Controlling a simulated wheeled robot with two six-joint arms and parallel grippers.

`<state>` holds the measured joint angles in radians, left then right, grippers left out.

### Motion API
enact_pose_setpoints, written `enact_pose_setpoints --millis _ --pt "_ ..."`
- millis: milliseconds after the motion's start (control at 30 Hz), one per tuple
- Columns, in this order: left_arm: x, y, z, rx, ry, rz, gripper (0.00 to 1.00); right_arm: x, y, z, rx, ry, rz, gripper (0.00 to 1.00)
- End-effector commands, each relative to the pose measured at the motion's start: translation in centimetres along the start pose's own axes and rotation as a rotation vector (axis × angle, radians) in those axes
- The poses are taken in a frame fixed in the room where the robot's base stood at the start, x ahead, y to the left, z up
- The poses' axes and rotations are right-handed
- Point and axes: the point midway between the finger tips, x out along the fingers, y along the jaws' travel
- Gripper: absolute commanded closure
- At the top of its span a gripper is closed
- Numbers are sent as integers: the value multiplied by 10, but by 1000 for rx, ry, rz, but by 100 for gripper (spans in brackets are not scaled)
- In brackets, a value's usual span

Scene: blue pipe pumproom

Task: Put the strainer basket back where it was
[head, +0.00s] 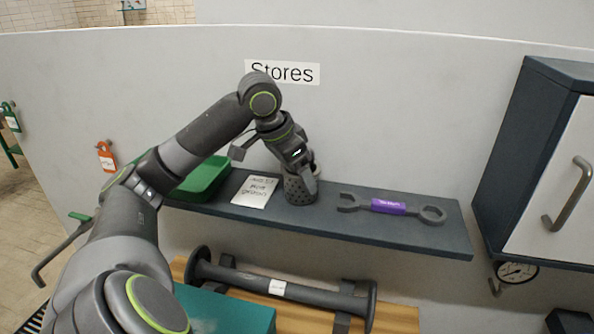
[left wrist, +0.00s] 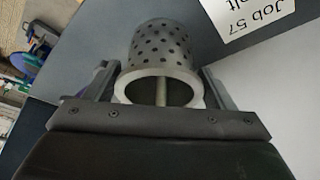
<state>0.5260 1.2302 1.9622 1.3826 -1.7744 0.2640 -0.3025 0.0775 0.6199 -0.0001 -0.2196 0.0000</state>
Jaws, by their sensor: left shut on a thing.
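The strainer basket (head: 299,188) is a grey perforated metal cup on the dark shelf (head: 335,221) under the "Stores" sign. It stands between a white card and a wrench. My left gripper (head: 301,177) comes down over it from above and is shut on it. In the left wrist view the basket (left wrist: 160,48) sits between the two fingers (left wrist: 160,88), with its pale rim and a thin rod inside facing the camera. Whether its base touches the shelf is hard to tell. My right gripper is not in view.
On the shelf are a green tray (head: 205,180), a white job card (head: 255,191) and a wrench with a purple label (head: 390,206). A dark cabinet (head: 524,130) stands at right. Below are a flanged pipe (head: 280,287) and a pressure gauge (head: 517,272).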

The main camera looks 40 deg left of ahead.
Motion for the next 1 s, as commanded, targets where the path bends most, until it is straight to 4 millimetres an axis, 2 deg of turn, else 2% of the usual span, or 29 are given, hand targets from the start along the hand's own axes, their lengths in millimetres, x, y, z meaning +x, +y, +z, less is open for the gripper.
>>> enact_pose_setpoints --millis 33,67,200,500,667,767,1000 --pt "2 0 1 0 0 1 52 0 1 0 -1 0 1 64" --pt "2 0 1 0 0 1 20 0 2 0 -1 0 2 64" --pt "1 0 0 0 0 0 2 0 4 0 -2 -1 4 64" --pt "0 0 0 0 0 0 1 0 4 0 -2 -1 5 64" --pt "-9 -1 0 1 2 -3 1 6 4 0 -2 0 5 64" --pt "-24 -1 0 1 2 -6 1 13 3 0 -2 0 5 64" --pt "-75 0 0 0 5 -4 1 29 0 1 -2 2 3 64"
